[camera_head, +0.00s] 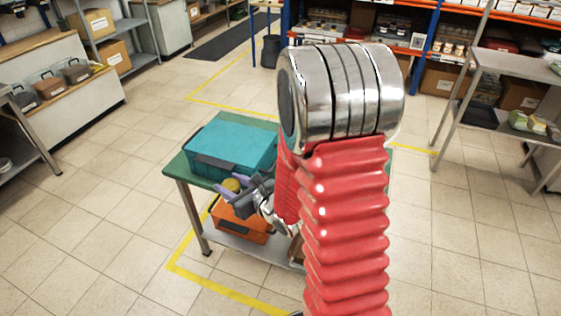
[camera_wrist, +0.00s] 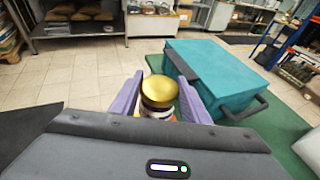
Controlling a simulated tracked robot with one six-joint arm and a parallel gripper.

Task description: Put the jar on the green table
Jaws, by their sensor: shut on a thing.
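The jar has a gold lid (camera_wrist: 161,88) and a dark band below it. It is between the purple fingers of my gripper (camera_wrist: 160,100), which is shut on it. In the head view the jar's yellowish lid (camera_head: 231,185) shows at my gripper (camera_head: 226,193), by the near edge of the green table (camera_head: 178,168). The green tabletop also shows in the wrist view (camera_wrist: 292,108). I cannot tell whether the jar touches the tabletop. My arm hides the right part of the table and the jar's lower part is mostly hidden.
An orange box (camera_head: 240,222) sits on the table's lower shelf. Yellow tape lines mark the floor around the table. Shelving stands beyond.

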